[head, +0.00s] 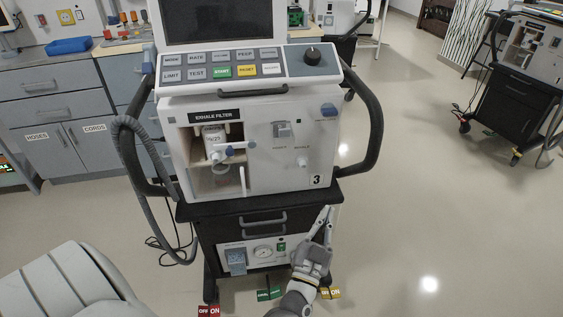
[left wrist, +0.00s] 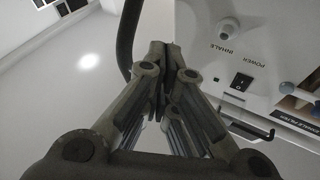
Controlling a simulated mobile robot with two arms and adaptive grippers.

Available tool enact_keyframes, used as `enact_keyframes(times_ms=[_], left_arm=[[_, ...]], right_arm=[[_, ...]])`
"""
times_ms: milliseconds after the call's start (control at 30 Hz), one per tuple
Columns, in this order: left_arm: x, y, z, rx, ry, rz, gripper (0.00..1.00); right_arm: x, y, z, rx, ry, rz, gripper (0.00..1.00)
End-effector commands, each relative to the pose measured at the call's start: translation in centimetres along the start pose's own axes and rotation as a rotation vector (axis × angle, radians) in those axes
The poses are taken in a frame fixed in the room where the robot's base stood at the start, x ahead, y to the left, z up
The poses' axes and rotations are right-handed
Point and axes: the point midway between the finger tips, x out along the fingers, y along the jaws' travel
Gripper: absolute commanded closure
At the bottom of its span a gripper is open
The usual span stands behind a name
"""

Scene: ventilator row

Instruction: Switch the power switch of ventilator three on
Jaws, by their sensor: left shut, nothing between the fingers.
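Ventilator three (head: 318,150) stands on a black cart, with a "3" label on its white front. Its power switch (head: 281,129) is on the front panel, right of the exhale filter bay. In the left wrist view the panel is upside down, and the switch (left wrist: 242,82) is a small black rocker by the word POWER. I cannot tell its position for sure. My left gripper (head: 328,210) is shut and empty, pointing up at the cart's right front, below the switch and apart from it. Its fingers also show in the left wrist view (left wrist: 165,50). My right gripper is not in view.
The cart's lower panel (head: 263,252) has a gauge. OFF/ON tags (head: 330,293) show near the floor. Open floor lies to the right.

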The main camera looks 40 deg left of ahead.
Motion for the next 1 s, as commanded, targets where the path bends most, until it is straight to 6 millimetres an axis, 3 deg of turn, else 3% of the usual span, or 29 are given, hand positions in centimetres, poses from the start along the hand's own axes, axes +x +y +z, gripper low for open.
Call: enact_keyframes(times_ms=[33, 200, 500, 700, 1000], left_arm=[[0.2, -0.7, 0.0, -0.001, 0.041, -0.051, 1.00], [0.7, -4.4, -2.9, 0.005, 0.155, -0.234, 1.00], [-0.3, -9.4, -5.9, 0.002, 0.254, -0.471, 1.00], [-0.6, -10.5, -6.5, 0.000, 0.267, -0.518, 1.00], [-0.6, -10.5, -6.6, 0.001, 0.267, -0.518, 1.00]], right_arm=[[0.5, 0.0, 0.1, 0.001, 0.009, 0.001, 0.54], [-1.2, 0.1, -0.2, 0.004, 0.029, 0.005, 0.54], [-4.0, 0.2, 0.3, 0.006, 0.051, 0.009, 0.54], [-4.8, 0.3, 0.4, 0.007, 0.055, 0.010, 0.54], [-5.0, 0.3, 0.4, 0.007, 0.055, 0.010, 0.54]])
